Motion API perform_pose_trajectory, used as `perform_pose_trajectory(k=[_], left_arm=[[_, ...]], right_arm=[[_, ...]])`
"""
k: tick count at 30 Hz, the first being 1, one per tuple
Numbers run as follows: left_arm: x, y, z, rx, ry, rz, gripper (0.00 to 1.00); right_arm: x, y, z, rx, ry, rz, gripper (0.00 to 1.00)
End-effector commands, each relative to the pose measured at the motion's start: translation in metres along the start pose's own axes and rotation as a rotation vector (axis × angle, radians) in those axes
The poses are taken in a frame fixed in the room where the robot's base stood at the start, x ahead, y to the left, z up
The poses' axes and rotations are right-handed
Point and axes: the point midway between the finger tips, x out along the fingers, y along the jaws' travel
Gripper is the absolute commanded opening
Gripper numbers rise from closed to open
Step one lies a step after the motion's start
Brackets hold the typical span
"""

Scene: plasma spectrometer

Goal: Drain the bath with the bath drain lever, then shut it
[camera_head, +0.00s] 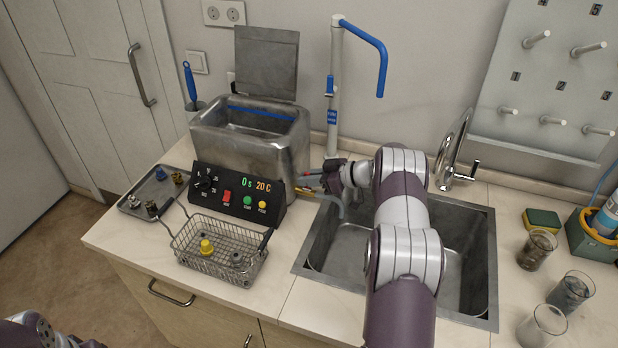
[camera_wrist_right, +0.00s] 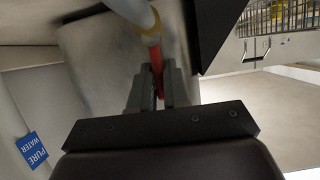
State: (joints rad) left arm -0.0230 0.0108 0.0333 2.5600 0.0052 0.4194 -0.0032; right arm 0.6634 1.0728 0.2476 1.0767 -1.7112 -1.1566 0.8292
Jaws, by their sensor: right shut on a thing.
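The metal bath (camera_head: 245,140) stands on the counter with its lid (camera_head: 266,62) raised behind it. A blue line runs along its inner wall; I cannot tell the liquid level. The drain pipe (camera_head: 337,205) comes from its right side and bends down at the sink's left edge. The red drain lever (camera_head: 305,190) is at that pipe, partly hidden by my gripper. My right gripper (camera_head: 323,179) is at the lever. In the right wrist view the fingers (camera_wrist_right: 157,88) are shut on the red lever (camera_wrist_right: 156,66), beside the pipe (camera_wrist_right: 150,28). My left gripper does not show.
The sink (camera_head: 340,250) lies under my right arm. A control panel (camera_head: 238,196) and a wire basket (camera_head: 215,255) stand in front of the bath. A tray (camera_head: 135,205) of small parts is left. A blue-tipped water tap (camera_head: 335,90) rises behind. Glasses (camera_head: 537,250) stand right of the sink.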

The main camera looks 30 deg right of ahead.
Motion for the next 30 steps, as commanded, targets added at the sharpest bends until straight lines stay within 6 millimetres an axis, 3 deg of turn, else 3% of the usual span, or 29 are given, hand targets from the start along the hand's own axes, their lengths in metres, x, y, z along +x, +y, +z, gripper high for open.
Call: perform_pose_trajectory(k=[8,9,10,20,30], left_arm=[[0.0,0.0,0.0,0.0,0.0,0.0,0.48],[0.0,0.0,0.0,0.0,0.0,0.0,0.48],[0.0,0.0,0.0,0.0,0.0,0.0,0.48],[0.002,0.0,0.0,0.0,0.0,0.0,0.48],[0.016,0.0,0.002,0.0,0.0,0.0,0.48]], right_arm=[[0.0,0.0,0.001,0.003,0.0,0.0,0.0],[0.0,0.0,0.001,0.002,0.0,0.0,0.28],[0.0,0.0,0.001,0.002,0.0,0.0,0.36],[-0.005,0.0,0.001,0.001,0.0,0.001,0.36],[-0.068,0.001,0.002,0.0,0.0,0.002,0.36]])
